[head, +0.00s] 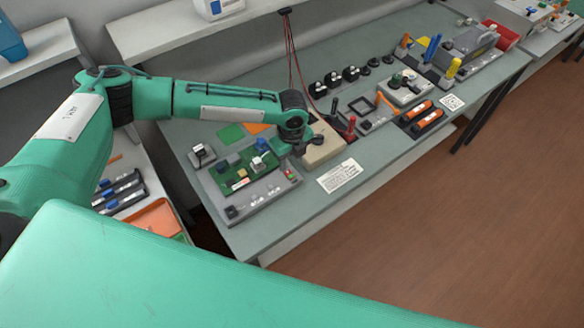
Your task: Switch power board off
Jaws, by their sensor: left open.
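A grey board unit (262,197) sits near the front left of the workbench. It carries a green circuit board (232,184) with small parts on it. A small red and green part (290,174) sits at its right end; whether it is a switch, and its setting, are too small to tell. My left arm reaches across from the left. My left gripper (312,143) is open, above the right back of the board unit and in front of a beige block (325,152). Its fingertips are small and partly hidden against the block. My right gripper is not in view.
A white printed card (340,176) lies right of the board unit. Red and black probes (351,127) stand behind it. Black knobs, orange tools (418,111) and a beige meter (405,88) lie farther right. An orange tray (155,218) is on a lower left table. The right floor is clear.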

